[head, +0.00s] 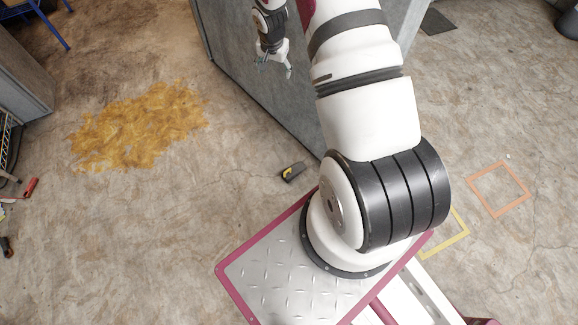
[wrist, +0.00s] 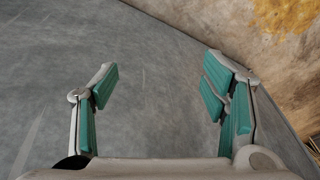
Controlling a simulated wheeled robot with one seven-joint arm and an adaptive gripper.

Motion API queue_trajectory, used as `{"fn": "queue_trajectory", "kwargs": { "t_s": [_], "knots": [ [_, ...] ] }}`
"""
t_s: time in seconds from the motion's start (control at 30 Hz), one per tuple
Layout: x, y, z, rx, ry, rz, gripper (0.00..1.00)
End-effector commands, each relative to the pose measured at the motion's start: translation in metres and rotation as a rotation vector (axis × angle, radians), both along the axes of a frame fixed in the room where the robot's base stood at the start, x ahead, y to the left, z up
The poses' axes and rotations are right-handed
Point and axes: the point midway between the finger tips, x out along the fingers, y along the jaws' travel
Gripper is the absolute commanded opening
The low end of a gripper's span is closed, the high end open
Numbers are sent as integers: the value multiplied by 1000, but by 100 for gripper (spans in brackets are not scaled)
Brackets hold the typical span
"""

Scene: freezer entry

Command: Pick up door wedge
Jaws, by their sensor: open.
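A small dark wedge-shaped piece with a yellow patch, which looks like the door wedge (head: 292,171), lies on the floor just beyond the edge of my base in the head view. It is near the foot of the grey panel and does not show in the wrist view. My gripper (head: 275,67) is far up in the head view, over the grey panel and well away from the wedge. In the wrist view my gripper (wrist: 160,82) has its green-padded fingers spread apart with nothing between them.
A large grey panel (head: 248,75) stands beneath my arm and fills much of the wrist view. A yellow-brown spill (head: 140,125) covers floor at the left. Orange (head: 472,178) and yellow (head: 463,223) outlined squares lie at the right. Floor around the wedge's left is clear.

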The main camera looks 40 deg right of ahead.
Motion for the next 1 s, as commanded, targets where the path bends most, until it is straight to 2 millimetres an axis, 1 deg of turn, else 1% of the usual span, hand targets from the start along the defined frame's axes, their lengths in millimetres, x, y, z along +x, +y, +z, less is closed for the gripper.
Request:
{"fn": "queue_trajectory", "kwargs": {
  "t_s": [0.03,0.07,0.1,0.17,0.2,0.23,0.27,0.3,0.37,0.4,0.47,0.5,0.6,0.7,0.73,0.8,0.87,1.0],
  "knots": [
    [-3,-6,-41,16,7,-32,67],
    [-5,-8,-60,25,7,-50,67],
    [-7,-12,-85,36,5,-74,67],
    [-12,-15,-122,56,3,-112,67],
    [-17,-17,-148,69,2,-136,67],
    [-21,-18,-167,78,2,-153,67],
    [-26,-18,-186,90,0,-172,67],
    [-32,-19,-210,104,-2,-198,67],
    [-44,-18,-248,126,-3,-234,67],
    [-52,-16,-273,143,-4,-260,67],
    [-66,-13,-309,167,-5,-297,67],
    [-76,-10,-332,183,-6,-322,67],
    [-99,0,-380,220,-9,-376,67],
    [-117,8,-413,249,-12,-419,67],
    [-121,11,-421,255,-13,-428,67],
    [-129,15,-433,267,-14,-445,67],
    [-132,16,-439,273,-15,-453,67],
    [-132,18,-455,277,-16,-458,67]
  ]
}}
